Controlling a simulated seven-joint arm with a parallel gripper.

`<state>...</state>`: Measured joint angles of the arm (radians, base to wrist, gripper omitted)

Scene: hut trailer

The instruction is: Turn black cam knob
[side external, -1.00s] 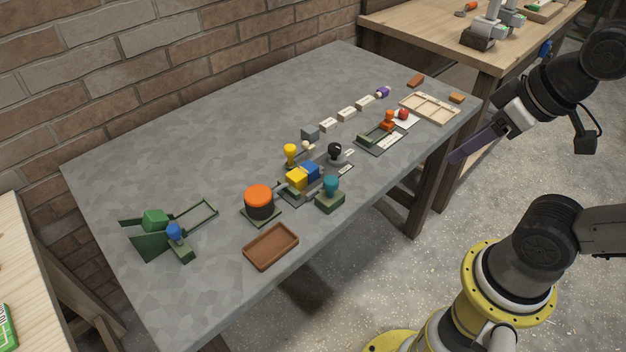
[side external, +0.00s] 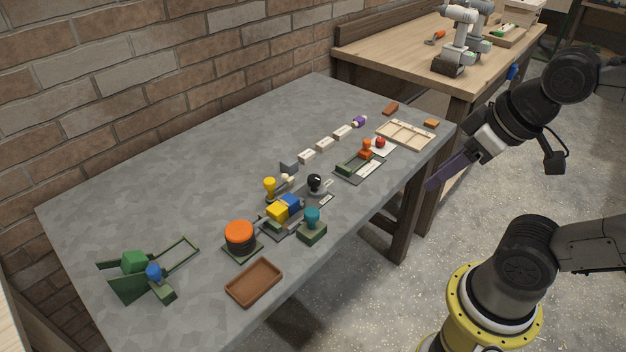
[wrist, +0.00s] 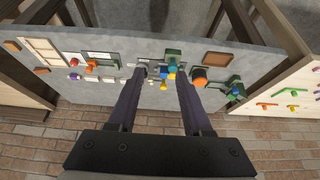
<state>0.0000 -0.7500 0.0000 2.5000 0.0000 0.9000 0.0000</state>
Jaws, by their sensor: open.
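The black cam knob (side external: 315,182) stands upright near the middle of the grey table, with a small pale label beside it. My gripper (side external: 432,186) is off the table's right edge, well apart from the knob. In the wrist view, its two long dark purple fingers (wrist: 161,75) are spread with nothing held between them. There the left fingertip overlaps the area around the knob, so I cannot make the knob out clearly.
A brown tray (side external: 254,283) lies at the front edge. White blocks (side external: 325,144) lie behind. The table's back left is clear.

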